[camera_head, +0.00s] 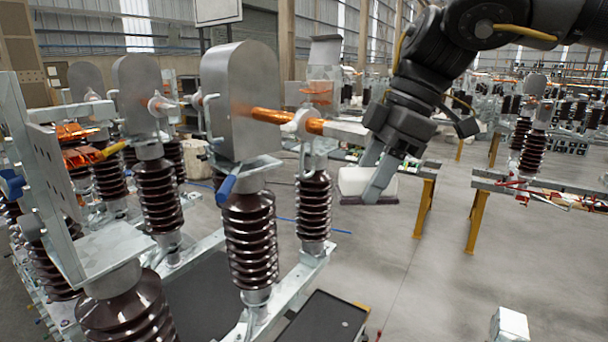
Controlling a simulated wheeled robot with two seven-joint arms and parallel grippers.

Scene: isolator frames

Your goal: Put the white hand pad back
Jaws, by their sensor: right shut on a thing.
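The white hand pad (353,180) is a small whitish block with a darker underside, right of centre in the head view. My right gripper (374,180) comes down from the upper right and is shut on the pad. It holds the pad in the air, to the right of the front insulators. My left gripper is not in view.
Brown ribbed insulators (250,240) with grey metal housings (240,100) stand on a pale frame at left and centre. A copper-coloured bar (272,115) runs close left of my right arm. A black-topped box (322,322) and a white block (510,325) are low in front.

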